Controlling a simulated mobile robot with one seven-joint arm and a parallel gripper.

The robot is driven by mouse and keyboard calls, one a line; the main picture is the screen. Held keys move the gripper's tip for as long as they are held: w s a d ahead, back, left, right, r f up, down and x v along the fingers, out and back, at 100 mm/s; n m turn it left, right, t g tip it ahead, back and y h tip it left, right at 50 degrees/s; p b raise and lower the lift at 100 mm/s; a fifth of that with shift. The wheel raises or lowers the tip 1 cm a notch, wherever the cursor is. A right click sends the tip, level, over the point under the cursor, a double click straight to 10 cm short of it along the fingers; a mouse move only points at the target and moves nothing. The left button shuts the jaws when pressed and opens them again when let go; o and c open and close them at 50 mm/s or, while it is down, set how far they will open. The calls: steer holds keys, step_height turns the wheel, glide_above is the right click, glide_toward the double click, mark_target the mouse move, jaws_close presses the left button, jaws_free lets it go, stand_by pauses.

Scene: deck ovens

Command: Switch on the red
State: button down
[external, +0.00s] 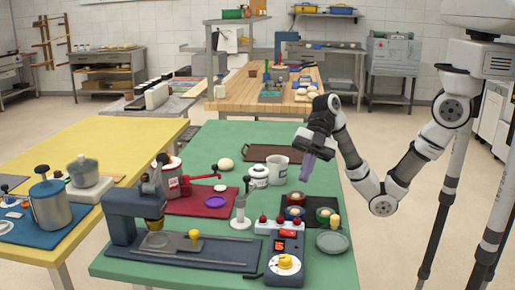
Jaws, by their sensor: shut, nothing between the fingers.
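A small white box with several red knobs (281,226) on top stands on the green table. Just in front of it is a dark control box (288,262) with a lit red display (281,246) and a yellow-and-white dial (285,264). A red-armed device (203,178) stands on a dark red mat farther left. Whether any red part is switched on is too small to tell, apart from the lit display. My gripper (305,177) has purple fingers, which point down. It is shut and empty, above the table behind the red knobs, touching nothing that I can see.
Near my gripper are a white mug (277,168), a white lidded jar (259,177), small bowls (294,198) on a dark mat and a grey-green plate (332,242). A blue-grey press (130,215) stands front left. The green table (225,140) is bare at its back left.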

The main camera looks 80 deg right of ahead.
steer(key=shift+b+x, duration=0.9)
steer(key=shift+x, duration=1.05)
steer(key=b, duration=0.2)
glide_above(290, 231)
steer(key=f, duration=0.2)
steer(key=s+f, duration=0.1)
steer(key=f, duration=0.1)
steer(key=shift+d+f, duration=0.1)
steer(key=shift+d, duration=0.25)
steer(key=shift+w+d+f+p, duration=0.1)
steer(key=shift+w+f+p, duration=0.35)
steer(key=shift+f, duration=0.55)
steer(key=shift+w+f, duration=0.35)
steer(key=shift+f, duration=0.35)
steer(key=shift+f, duration=0.1)
